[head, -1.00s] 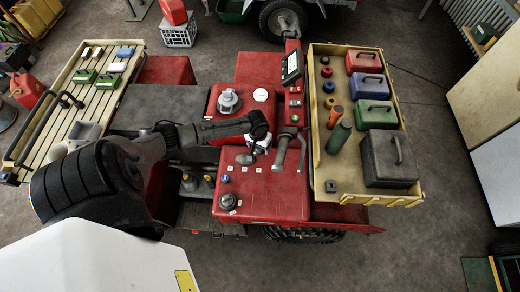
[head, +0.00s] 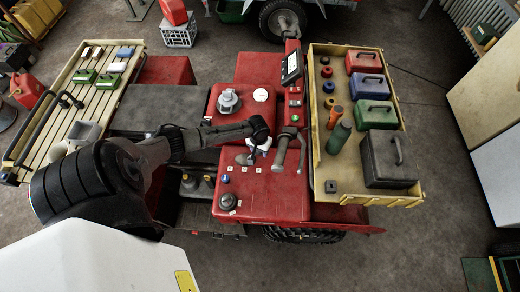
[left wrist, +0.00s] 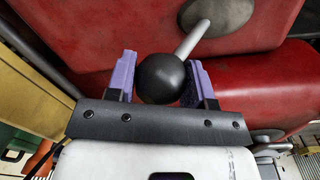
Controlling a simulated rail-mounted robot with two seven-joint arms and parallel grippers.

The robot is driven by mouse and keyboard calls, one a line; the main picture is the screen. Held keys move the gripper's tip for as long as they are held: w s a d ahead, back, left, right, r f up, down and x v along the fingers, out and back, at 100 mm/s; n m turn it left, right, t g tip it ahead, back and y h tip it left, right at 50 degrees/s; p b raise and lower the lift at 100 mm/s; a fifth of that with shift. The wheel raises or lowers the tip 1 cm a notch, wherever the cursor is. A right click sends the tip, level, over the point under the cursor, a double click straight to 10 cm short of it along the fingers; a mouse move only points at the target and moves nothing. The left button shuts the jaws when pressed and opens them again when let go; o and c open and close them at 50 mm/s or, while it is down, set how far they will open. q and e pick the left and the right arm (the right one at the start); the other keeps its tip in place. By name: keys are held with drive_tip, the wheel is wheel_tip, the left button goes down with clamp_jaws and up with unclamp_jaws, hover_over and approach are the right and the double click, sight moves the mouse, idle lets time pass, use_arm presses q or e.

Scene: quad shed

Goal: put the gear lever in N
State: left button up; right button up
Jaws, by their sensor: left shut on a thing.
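The gear lever's black ball knob (left wrist: 163,78) sits between the two purple fingers of my left gripper (left wrist: 162,70) in the left wrist view. My left gripper is shut on the knob. The lever's light metal shaft (left wrist: 192,40) runs up and right, tilted, to a grey base (left wrist: 226,14) on the red body. In the head view my left gripper (head: 263,145) is over the red panel, just right of the grey lever base (head: 244,159). The knob is mostly hidden there by the gripper. Small white position labels are too small to read. My right gripper is out of view.
The handlebar (head: 284,150) stands close right of my left gripper. A round knob (head: 228,201) and a blue button (head: 226,179) lie on the panel nearer. The yellow rack (head: 357,196) with boxes and bottles is at right. A round cap (head: 228,100) is behind.

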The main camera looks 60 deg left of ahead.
use_arm(q)
drive_tip(key=c, duration=0.7)
